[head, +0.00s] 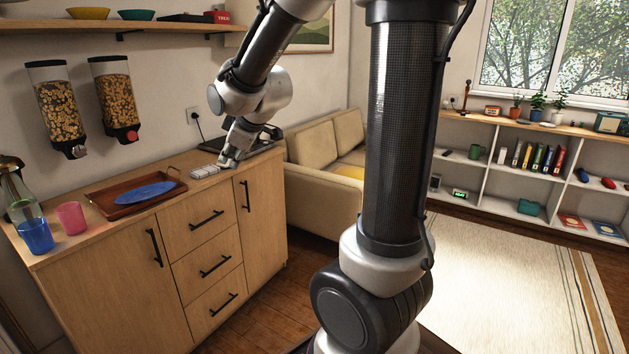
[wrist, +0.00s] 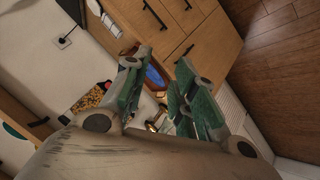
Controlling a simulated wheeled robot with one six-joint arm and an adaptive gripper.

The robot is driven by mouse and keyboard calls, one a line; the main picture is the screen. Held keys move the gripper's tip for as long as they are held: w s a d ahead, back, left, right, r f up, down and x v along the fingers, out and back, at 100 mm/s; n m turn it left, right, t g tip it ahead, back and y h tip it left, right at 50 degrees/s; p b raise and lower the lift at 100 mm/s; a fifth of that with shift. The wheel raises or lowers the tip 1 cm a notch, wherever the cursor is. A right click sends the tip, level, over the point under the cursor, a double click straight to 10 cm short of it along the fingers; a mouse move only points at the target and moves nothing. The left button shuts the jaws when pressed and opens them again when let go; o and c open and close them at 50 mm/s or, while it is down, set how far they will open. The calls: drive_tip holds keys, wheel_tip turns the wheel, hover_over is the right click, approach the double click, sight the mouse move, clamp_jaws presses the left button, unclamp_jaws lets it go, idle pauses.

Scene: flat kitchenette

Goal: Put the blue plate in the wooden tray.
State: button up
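The blue plate (head: 146,192) lies inside the wooden tray (head: 112,213) on the counter at the left of the head view. The tray is reddish brown with a handle at its right end. The plate (wrist: 154,76) and part of the tray (wrist: 160,63) also show in the wrist view, seen between and beyond the fingers. My gripper (head: 228,164) is over the right part of the counter, to the right of the tray and apart from the plate. In the wrist view, the fingers of my gripper (wrist: 158,82) are spread with nothing between them.
A pink cup (head: 71,217), a blue cup (head: 36,236) and a glass bottle (head: 20,190) stand left of the tray. A small white item (head: 204,172) lies between tray and gripper. Two cereal dispensers (head: 115,98) hang above. A sofa (head: 322,165) stands beyond the counter.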

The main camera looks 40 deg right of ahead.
drive_tip(key=s+d+r+m+g, duration=0.1)
drive_tip(key=s+m, duration=0.1)
drive_tip(key=s, duration=0.4)
drive_tip(key=s+d+r+m+g, duration=0.1)
drive_tip(key=s+m, duration=0.1)
drive_tip(key=s, duration=0.5)
drive_tip(key=shift+d+r, duration=0.25)
drive_tip(key=s+m+g, duration=0.1)
drive_tip(key=s, duration=0.4)
drive_tip(key=s+m, duration=0.2)
drive_tip(key=s, duration=0.2)
drive_tip(key=s+m+g, duration=0.1)
drive_tip(key=s, duration=0.4)
drive_tip(key=shift+s+d+f+m+g, duration=0.3)
drive_tip(key=shift+s+d+f+m, duration=0.05)
drive_tip(key=shift+d+f+m, duration=0.05)
drive_tip(key=shift+c, duration=1.2)
drive_tip(key=shift+s+a, duration=0.1)
drive_tip(key=shift+s, duration=0.2)
clamp_jaws()
